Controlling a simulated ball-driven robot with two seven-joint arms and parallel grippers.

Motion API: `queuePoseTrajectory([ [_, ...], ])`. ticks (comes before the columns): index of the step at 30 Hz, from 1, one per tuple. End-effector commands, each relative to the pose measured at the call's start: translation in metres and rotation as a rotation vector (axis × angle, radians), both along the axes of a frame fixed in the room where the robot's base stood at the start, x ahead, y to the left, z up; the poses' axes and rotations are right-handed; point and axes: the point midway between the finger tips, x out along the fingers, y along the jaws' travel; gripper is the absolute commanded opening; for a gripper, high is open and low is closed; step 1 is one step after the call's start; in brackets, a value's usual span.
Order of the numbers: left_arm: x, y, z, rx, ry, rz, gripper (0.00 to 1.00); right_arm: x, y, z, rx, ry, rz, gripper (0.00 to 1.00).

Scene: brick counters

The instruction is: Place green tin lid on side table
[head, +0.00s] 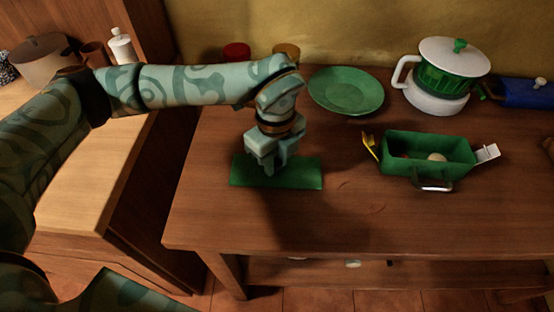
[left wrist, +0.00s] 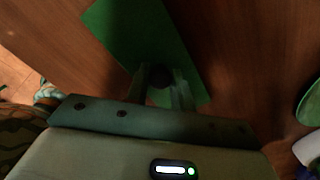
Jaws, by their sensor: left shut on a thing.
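The green tin lid (head: 305,173) is a flat green rectangle at the left part of the brown wooden table (head: 330,222). It also shows in the left wrist view (left wrist: 135,35). My left gripper (head: 268,168) points down over it and is shut on the lid. In the left wrist view the fingers (left wrist: 161,85) close around a dark round knob on the lid. I cannot tell whether the lid touches the table or hangs just above it. An open green tin (head: 425,170) with small items inside stands to the right. My right gripper is not in view.
A green plate (head: 346,90), a green and white lidded pot (head: 442,82), a red jar (head: 236,52) and a blue object (head: 525,93) stand along the back. A lighter wooden counter (head: 85,190) is at the left. The table's front middle is clear.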

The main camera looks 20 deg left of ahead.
Motion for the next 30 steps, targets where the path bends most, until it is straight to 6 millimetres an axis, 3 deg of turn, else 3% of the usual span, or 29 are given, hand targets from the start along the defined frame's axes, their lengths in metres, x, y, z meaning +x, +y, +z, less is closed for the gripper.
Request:
queuePoseTrajectory([
  [10,0.000,0.000,-0.002,0.000,-0.002,0.000,0.00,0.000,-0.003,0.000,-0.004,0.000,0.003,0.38],
  [11,0.000,0.000,-0.002,0.000,-0.002,0.000,0.32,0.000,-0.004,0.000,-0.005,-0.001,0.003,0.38],
  [12,0.000,0.000,-0.002,0.000,-0.002,0.000,0.43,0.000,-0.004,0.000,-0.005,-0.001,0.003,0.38],
  [13,0.000,0.000,-0.002,0.000,-0.002,0.000,0.46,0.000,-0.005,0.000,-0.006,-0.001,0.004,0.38],
  [23,0.000,-0.001,0.004,-0.001,-0.004,-0.001,0.46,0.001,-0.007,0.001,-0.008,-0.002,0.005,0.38],
  [30,0.001,-0.001,0.054,-0.001,-0.011,-0.001,0.46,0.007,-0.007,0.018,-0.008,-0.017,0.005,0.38],
])
